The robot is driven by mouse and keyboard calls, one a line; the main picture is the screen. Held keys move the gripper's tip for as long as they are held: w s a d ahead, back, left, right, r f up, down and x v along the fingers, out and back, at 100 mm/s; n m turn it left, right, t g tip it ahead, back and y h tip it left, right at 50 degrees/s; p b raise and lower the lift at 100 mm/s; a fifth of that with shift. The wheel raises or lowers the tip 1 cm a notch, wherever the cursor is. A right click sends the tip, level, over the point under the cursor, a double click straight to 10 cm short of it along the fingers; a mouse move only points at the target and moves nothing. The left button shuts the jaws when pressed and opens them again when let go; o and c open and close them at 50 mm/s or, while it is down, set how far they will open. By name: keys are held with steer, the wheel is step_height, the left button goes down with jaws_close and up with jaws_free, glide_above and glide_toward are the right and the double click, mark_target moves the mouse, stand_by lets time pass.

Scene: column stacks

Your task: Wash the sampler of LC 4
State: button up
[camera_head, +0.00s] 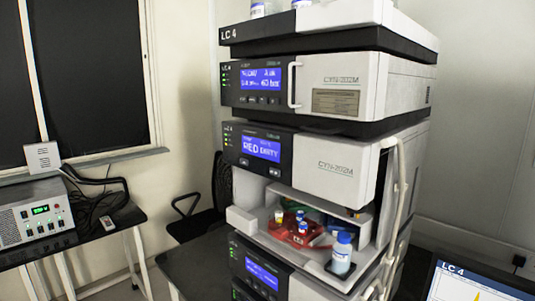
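The LC 4 stack (290,35) stands in the middle of the view, with its name on the top tray. A white bottle with a blue cap (341,254) stands upright at the bay's front right, on a dark holder. My gripper is not in view.
Another module with a lit display (261,272) is below the bay. A monitor (480,284) labelled LC 4 is at the lower right. A grey instrument (35,212) sits on a side table (100,232) at left. A black chair (200,205) stands behind the stack.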

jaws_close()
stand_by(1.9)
